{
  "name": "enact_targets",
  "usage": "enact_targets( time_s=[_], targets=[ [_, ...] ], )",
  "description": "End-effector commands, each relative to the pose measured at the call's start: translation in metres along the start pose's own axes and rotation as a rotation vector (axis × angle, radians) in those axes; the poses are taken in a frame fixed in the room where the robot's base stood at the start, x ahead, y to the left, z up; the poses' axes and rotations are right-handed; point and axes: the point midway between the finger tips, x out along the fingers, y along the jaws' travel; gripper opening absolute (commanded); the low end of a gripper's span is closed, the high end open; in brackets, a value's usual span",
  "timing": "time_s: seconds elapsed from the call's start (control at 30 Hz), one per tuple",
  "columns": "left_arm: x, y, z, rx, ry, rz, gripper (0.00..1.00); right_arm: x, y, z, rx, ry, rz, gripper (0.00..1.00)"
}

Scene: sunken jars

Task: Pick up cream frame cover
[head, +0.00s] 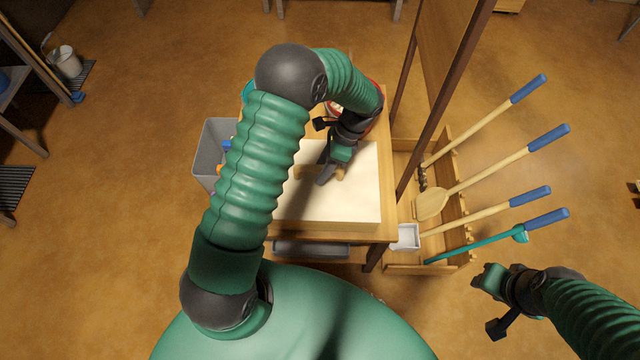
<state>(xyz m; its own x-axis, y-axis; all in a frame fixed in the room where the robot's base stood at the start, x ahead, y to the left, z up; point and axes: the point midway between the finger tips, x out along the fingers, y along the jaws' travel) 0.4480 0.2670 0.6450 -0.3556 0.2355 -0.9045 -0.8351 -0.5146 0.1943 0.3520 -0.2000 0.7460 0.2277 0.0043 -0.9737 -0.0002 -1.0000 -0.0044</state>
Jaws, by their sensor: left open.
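The cream frame cover (345,207) is a flat pale panel lying on a small wooden table. A short tan wooden handle (304,172) stands at its middle. My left gripper (330,174) is over the cover with its jaws open at the handle; whether the fingers touch it I cannot tell. My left arm hides the cover's left part and whatever is beneath it. My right gripper (484,284) is off to the lower right, over the floor and away from the cover; its jaws are too small to read.
A grey bin (212,150) with colourful items stands left of the table (388,228). A red-rimmed round thing (377,96) is partly hidden behind my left wrist. At right, a wooden rack (447,240) holds several blue-gripped long tools beside a tall post. Floor at far right is clear.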

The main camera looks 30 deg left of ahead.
Motion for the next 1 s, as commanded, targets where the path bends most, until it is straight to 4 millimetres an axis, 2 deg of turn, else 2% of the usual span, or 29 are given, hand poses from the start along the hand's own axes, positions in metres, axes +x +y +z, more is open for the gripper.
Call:
enact_targets(
  time_s=[0.07, 0.97, 1.0],
  targets=[
    [0.0061, -0.0006, 0.0, -0.001, 0.001, -0.001, 0.45, 0.0021, 0.0, 0.0004, 0.0, 0.0, 0.0, 0.36],
    [0.0099, -0.0012, -0.0016, 0.0, 0.001, -0.001, 0.45, -0.0036, -0.0001, -0.0009, 0.0, 0.0, 0.0, 0.36],
    [0.0099, -0.0012, -0.0016, 0.0, 0.001, -0.001, 0.4, -0.0036, -0.0001, -0.0009, 0.0, 0.0, 0.0, 0.36]
  ],
)
